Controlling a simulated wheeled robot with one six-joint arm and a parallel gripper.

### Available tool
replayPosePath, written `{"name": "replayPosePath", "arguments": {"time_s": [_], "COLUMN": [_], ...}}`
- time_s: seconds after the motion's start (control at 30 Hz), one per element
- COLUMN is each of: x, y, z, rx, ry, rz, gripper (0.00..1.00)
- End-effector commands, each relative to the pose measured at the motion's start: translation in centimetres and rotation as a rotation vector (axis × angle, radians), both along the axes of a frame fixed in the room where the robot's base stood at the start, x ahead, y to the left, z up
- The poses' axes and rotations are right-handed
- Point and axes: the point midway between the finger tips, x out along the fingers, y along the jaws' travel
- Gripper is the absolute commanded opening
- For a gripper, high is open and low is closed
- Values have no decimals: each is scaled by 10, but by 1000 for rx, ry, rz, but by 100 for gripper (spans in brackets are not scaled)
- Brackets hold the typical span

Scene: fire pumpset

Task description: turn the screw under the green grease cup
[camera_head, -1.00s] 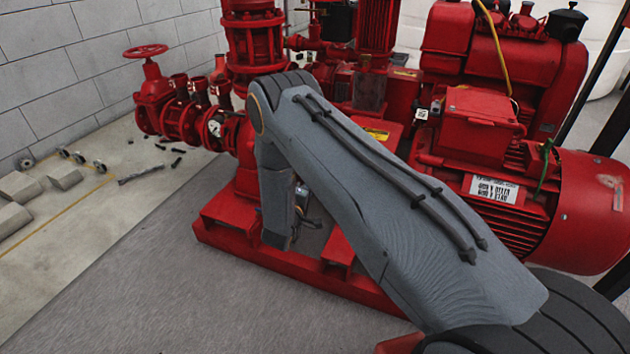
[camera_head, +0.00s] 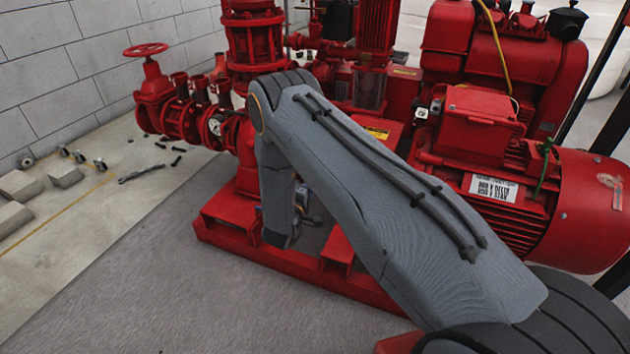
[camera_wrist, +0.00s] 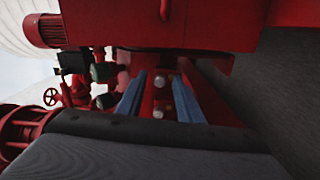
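In the wrist view the two blue-grey fingers of my gripper (camera_wrist: 160,97) stand apart. Red metal and two small pale round fittings (camera_wrist: 158,81) show in the gap between them. I cannot tell whether the fingers touch anything. Two dark, greenish cup-like parts (camera_wrist: 103,72) sit left of the fingers; I cannot tell whether one is the green grease cup. No screw can be made out clearly. In the head view my arm hides most of the area around the gripper, and only a small part of the wrist end shows beside the pump base.
A red motor (camera_head: 590,205) with a green strip (camera_head: 544,165) is at the right. Red pipework with a handwheel (camera_head: 146,50) is at the left. The grey floor (camera_head: 150,280) in the left foreground is clear.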

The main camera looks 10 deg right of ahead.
Motion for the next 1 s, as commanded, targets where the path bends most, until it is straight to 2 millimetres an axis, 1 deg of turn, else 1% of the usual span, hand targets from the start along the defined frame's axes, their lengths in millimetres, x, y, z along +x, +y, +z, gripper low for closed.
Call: {"name": "replayPosePath", "arguments": {"time_s": [0.17,0.4,0.6,0.73,1.0], "x": [-6,-38,-58,-63,-63], "y": [6,28,42,46,46], "z": [0,1,1,0,0], "rx": [0,-1,0,0,0], "ry": [1,3,1,0,0], "rz": [2,3,2,0,0], "gripper": [33,33,33,33,33]}}
